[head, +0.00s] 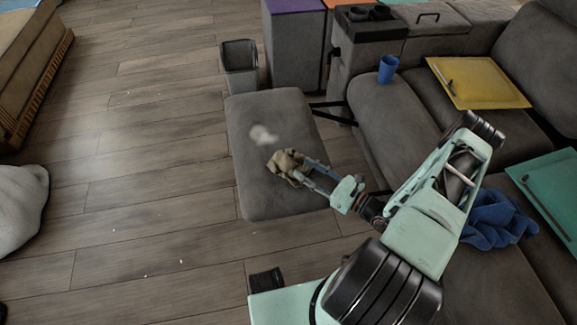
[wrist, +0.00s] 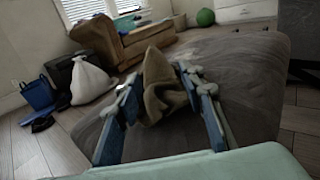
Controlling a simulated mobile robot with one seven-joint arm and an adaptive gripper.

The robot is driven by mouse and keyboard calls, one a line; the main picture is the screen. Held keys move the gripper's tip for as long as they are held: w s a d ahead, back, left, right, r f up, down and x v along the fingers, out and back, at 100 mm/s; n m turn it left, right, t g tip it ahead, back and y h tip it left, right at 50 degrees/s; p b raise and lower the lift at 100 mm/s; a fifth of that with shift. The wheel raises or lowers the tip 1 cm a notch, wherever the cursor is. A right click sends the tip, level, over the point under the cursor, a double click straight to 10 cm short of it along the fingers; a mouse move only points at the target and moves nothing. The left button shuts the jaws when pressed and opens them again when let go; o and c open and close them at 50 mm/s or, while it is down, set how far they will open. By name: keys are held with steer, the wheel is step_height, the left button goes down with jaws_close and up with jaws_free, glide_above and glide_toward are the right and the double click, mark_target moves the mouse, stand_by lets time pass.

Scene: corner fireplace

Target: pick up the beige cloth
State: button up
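The beige cloth (head: 286,165) is a crumpled bunch at the tips of my gripper (head: 303,174), over the grey ottoman (head: 265,195). In the wrist view the cloth (wrist: 161,88) stands in a peaked fold between the two blue fingers of my gripper (wrist: 160,103). Both fingers press against its sides, so the gripper is shut on it. I cannot tell whether the cloth's underside touches the ottoman.
A pale blurred patch (head: 262,135) shows on the ottoman. A grey bin (head: 239,66) stands behind it. The grey sofa (head: 395,120) on the right bears a blue cup (head: 388,69), a yellow tray (head: 495,85) and a blue cloth (head: 497,218). The wooden floor at left is mostly clear.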

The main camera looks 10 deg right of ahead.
mark_target(291, 161)
steer(key=x, duration=0.4)
steer(key=b+x, duration=0.1)
steer(key=x, duration=0.3)
steer(key=shift+s+a+r, duration=0.25)
steer(key=shift+a+r, duration=0.1)
steer(key=shift+r, duration=0.05)
jaws_close()
